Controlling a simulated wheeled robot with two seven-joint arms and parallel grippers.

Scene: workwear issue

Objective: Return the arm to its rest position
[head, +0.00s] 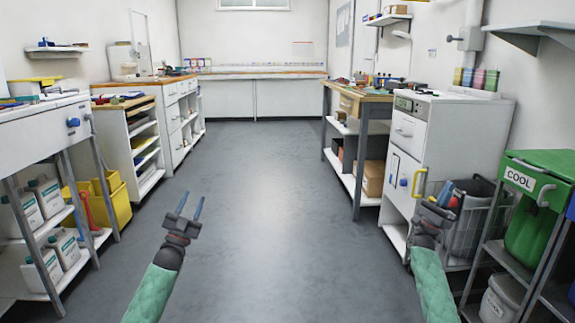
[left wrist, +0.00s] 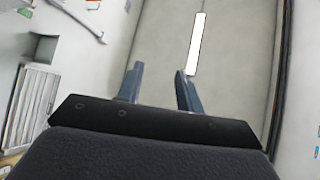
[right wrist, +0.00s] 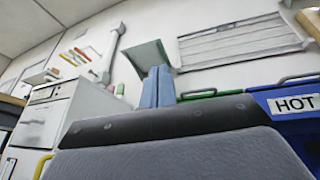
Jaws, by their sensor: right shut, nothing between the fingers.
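My left gripper (head: 191,207) is raised over the open floor in the lower left middle of the head view. Its two blue fingers stand apart with nothing between them, as the left wrist view (left wrist: 158,88) also shows. My right gripper (head: 446,194) is raised at the right, in front of the white cabinet and the grey bin in the head view. Its blue fingers are together and empty in the right wrist view (right wrist: 157,86). Both forearms, in green quilted sleeves, come up from the bottom edge.
The grey floor (head: 258,170) is clear down the middle. A white cabinet (head: 445,120), a grey bin (head: 476,215) and a green container marked COOL (head: 540,215) stand close at right. A white bench (head: 40,130) and a yellow bucket (head: 105,200) stand at left.

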